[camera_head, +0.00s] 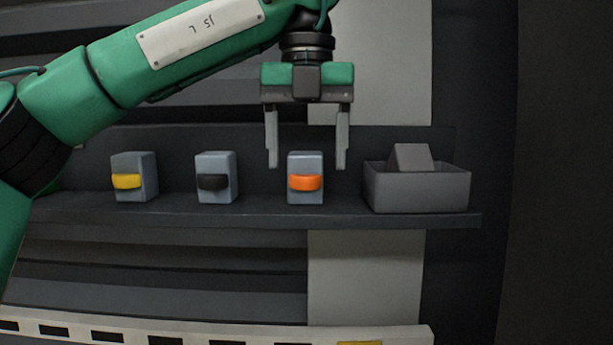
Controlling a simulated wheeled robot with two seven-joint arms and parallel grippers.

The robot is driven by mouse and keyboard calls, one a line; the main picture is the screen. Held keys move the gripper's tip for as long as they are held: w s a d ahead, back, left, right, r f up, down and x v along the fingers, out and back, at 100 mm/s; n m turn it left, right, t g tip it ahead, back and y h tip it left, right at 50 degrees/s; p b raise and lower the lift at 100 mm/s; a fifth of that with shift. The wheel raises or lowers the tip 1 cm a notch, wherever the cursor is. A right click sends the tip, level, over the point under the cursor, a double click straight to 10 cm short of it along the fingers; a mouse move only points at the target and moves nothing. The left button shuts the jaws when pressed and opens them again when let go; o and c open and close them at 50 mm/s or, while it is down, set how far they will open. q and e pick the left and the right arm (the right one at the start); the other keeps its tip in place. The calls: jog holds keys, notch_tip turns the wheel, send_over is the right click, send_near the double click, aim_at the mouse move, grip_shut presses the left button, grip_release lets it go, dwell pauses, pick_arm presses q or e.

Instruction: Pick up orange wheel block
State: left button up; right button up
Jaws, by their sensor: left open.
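The orange wheel block is a small grey-blue block (305,161) with an orange wheel (305,183) on its front. It stands upright on a dark shelf (260,217). My left gripper (307,166) comes down from above, with its two fingers spread wide. In the picture, one fingertip is left of the block and the other is right of it, near the height of its top. Nothing is held between the fingers. I cannot tell whether the fingers are level with the block in depth. My right gripper is not in view.
To the left on the shelf stand a block with a black wheel (213,183) and one with a yellow wheel (126,181). To the right is a grey open box (418,190) with a grey piece (410,157) in it. Gaps separate the blocks.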

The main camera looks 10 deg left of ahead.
pick_arm(q)
jog(key=shift+w+a+f, duration=0.1)
jog(key=shift+a+f, duration=0.1)
jog(key=shift+f, duration=1.25)
jog(key=shift+d, duration=0.1)
jog(key=c, duration=1.1)
